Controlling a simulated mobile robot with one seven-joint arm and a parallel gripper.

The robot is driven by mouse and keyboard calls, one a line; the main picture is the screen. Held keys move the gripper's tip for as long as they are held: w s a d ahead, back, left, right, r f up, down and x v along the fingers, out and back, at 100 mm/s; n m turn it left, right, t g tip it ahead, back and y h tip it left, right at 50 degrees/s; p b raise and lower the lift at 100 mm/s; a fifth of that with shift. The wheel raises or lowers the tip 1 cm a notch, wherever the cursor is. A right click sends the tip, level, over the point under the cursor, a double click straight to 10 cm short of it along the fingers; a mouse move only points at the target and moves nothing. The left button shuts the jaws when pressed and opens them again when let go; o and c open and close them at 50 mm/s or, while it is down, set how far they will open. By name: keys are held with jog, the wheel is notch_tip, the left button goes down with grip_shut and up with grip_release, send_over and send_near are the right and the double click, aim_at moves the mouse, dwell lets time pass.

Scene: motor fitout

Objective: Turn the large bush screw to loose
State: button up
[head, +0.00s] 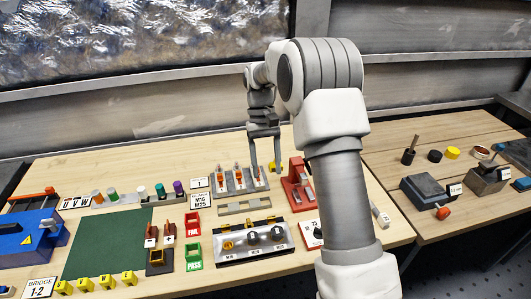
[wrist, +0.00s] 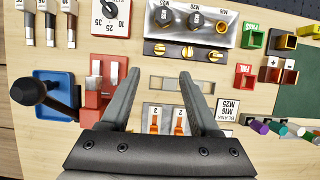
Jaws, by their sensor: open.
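I see no label naming the large bush screw. Three slotted brass-coloured screw heads, left (wrist: 160,49), middle (wrist: 187,53) and right (wrist: 215,56) in the wrist view, sit on a dark strip (wrist: 174,44) along a metal panel (wrist: 228,20). I cannot tell surely which is the large bush screw. The panel also shows in the head view (head: 225,257), where the screw heads are too small to read. My gripper (head: 265,168) is open and empty, pointing down behind the panel. In the wrist view its fingertips (wrist: 160,75) are spread apart, just below the strip in the picture.
A red clamp block (head: 296,190) stands right of my gripper. A grey rack with orange-handled pieces (head: 240,183) is close to the gripper. A rail of coloured plugs (head: 137,196) lies left. The green mat (head: 110,240) has clear room.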

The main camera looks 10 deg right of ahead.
jog(key=shift+v, duration=1.7)
